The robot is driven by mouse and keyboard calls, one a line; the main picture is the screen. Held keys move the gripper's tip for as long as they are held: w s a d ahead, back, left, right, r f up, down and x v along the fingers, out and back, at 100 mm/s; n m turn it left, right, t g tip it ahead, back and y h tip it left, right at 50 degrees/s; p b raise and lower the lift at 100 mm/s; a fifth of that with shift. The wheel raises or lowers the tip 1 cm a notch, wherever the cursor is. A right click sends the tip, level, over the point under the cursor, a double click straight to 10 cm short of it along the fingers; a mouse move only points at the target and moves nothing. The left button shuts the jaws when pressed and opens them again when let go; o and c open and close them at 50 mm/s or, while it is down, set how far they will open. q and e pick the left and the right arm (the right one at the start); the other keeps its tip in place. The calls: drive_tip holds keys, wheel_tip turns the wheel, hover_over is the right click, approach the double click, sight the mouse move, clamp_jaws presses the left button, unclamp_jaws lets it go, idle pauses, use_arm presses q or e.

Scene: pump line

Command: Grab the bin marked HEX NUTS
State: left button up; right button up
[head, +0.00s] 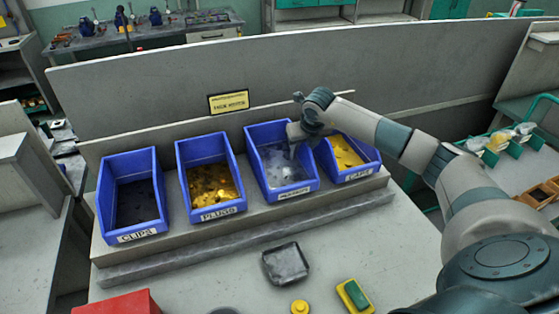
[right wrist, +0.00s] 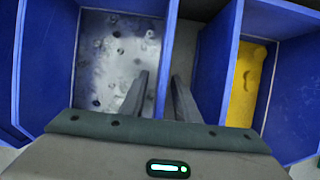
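Four blue bins stand in a row on a raised ledge in the head view. The third bin (head: 283,187) from the left holds small grey metal pieces; its front label is too blurred to read surely. The others read CLIPS (head: 132,222), PLUGS (head: 217,203) and CAPS (head: 359,166). My right gripper (head: 292,148) is over the third bin's right side. In the right wrist view my right gripper (right wrist: 160,78) is open, one finger over the grey pieces (right wrist: 115,55), the other over the gap beside the yellow-filled bin (right wrist: 243,85). Wall contact is unclear. My left gripper is out of view.
A yellow sign (head: 228,102) with small lettering is on the grey partition (head: 160,97) behind the bins. On the table in front lie a dark grey tray (head: 286,263), a yellow round button (head: 299,306), a green-and-yellow block (head: 354,296) and a red box (head: 118,303).

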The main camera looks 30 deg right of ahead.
drive_tip(key=shift+x, duration=0.8)
drive_tip(key=shift+c, duration=0.2)
clamp_jaws()
drive_tip(key=shift+r, duration=0.15)
idle(0.8)
